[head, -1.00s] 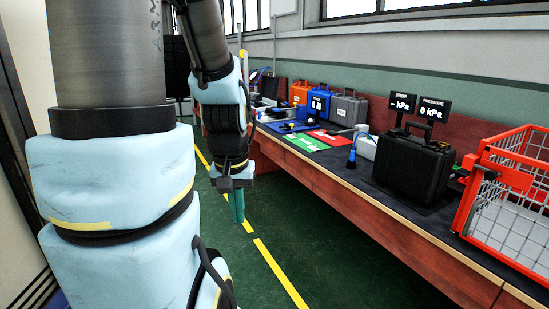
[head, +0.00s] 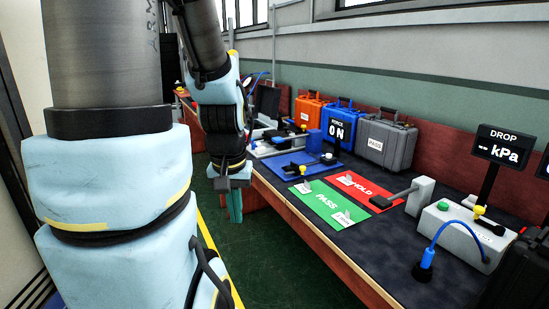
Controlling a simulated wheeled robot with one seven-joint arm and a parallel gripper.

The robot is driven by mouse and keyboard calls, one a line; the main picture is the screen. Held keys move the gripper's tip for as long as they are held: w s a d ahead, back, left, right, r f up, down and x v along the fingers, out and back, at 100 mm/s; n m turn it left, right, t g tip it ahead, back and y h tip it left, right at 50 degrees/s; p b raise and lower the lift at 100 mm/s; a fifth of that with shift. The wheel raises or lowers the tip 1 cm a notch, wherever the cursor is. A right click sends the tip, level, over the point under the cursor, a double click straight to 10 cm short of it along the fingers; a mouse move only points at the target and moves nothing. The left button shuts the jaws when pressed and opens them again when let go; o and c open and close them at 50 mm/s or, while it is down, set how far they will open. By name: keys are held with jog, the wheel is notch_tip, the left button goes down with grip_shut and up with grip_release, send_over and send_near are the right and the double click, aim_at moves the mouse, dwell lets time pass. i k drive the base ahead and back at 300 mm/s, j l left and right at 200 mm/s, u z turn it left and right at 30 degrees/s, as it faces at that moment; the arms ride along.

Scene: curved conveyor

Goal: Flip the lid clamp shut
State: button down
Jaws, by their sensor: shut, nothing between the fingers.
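My gripper (head: 234,206) hangs pointing down over the floor, left of the bench's front edge. Its teal fingers are together and hold nothing. I cannot tell for sure which part is the lid clamp. A grey upright block with a black bar-like arm (head: 395,196) stands on the bench right of the mats; the arm sticks out to the left. A white box (head: 462,235) with a green button and a black-and-yellow lever part (head: 486,222) stands further right. A blue plate (head: 293,170) with a dark tool-like part lies further back. All are apart from my gripper.
The bench (head: 345,262) runs along the wall. Green PASS (head: 320,200) and red HOLD (head: 366,190) mats lie on it. Orange (head: 307,112), blue (head: 336,121) and grey (head: 388,140) cases stand behind. A blue plug (head: 424,266) and the DROP display (head: 502,147) are at right.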

aim_at(297, 133)
jog(key=i, duration=2.05)
jog(key=i+u, duration=0.35)
jog(key=k, duration=0.1)
